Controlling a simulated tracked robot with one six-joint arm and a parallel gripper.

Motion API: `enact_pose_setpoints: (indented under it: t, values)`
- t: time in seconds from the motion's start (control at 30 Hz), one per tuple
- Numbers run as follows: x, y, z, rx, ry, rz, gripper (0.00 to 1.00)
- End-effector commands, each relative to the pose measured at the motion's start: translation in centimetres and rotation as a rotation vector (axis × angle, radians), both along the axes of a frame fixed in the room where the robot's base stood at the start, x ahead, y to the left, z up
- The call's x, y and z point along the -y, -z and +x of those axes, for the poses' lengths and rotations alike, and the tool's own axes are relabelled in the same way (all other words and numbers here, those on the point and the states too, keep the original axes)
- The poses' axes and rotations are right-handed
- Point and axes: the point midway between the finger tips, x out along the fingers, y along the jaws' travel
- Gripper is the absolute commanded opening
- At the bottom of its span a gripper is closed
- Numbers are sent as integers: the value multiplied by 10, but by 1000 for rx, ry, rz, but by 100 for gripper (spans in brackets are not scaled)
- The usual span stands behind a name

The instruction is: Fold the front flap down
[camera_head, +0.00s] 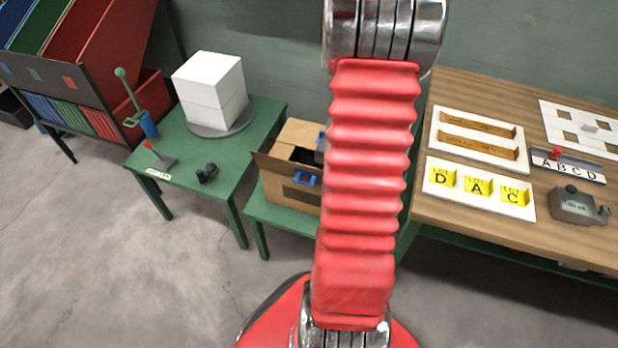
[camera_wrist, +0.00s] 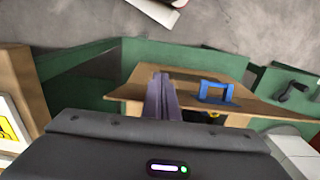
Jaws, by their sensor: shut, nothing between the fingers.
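The open cardboard box (camera_head: 285,192) stands on the low green bench, partly hidden behind my red arm. Its front carries a blue handle (camera_head: 305,178), and a flap edge sticks out at its left. In the wrist view a cardboard flap (camera_wrist: 190,78) lies across the middle, with the blue handle (camera_wrist: 215,92) beside my fingers. My gripper (camera_wrist: 162,90) is shut and empty, its fingertips over or against the cardboard just left of the handle; whether they touch is unclear. The flap's exact tilt is hard to tell. My arm hides most of the gripper in the head view.
Left of the box is a green table (camera_head: 232,160) with a white block (camera_head: 210,90) on a round plate and small tools. Right is a wooden bench (camera_head: 440,205) with lettered yellow cards (camera_head: 478,187). Open grey floor (camera_head: 130,270) lies in front.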

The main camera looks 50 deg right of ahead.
Motion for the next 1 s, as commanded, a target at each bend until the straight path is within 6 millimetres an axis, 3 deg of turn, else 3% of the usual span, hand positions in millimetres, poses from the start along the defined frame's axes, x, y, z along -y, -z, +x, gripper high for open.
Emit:
enact_pose_setpoints:
  t: [0.5, 1.0]
  values:
    - [29, -11, 12, 0, 0, -1, 0]
    - [34, -13, 14, 0, 0, 0, 0]
